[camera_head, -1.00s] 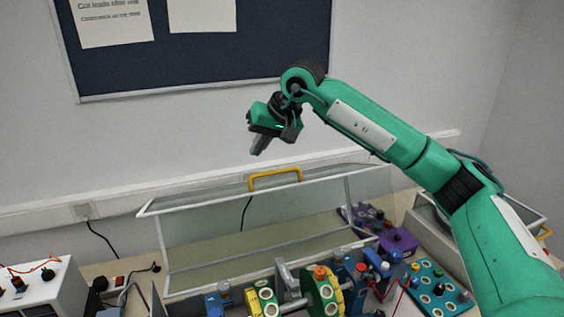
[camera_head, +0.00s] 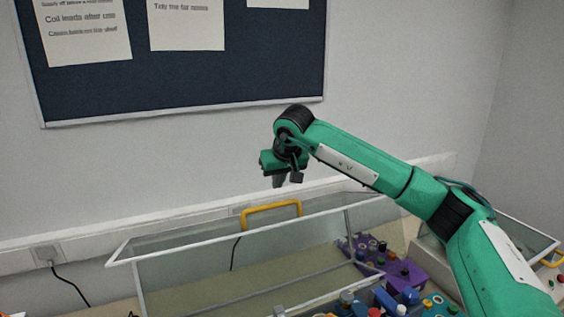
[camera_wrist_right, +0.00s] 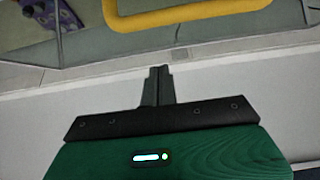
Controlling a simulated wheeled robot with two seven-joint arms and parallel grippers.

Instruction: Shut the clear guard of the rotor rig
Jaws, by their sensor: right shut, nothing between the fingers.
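The clear guard (camera_head: 190,281) of the rotor rig stands raised, with white frame edges and a yellow handle (camera_head: 271,212) on its top edge. The handle also shows at the top of the right wrist view (camera_wrist_right: 180,14). My right gripper (camera_head: 280,184) is shut and empty, pointing down just above and behind the handle, apart from it. In the right wrist view its closed fingers (camera_wrist_right: 158,84) show below the handle, against the pale wall. Only the tops of the rig's colourful parts (camera_head: 380,300) show at the bottom edge. My left gripper is not in view.
Another clear cover (camera_head: 525,238) with a yellow handle is at the far right. The wall with a dark notice board (camera_head: 180,75) is close behind.

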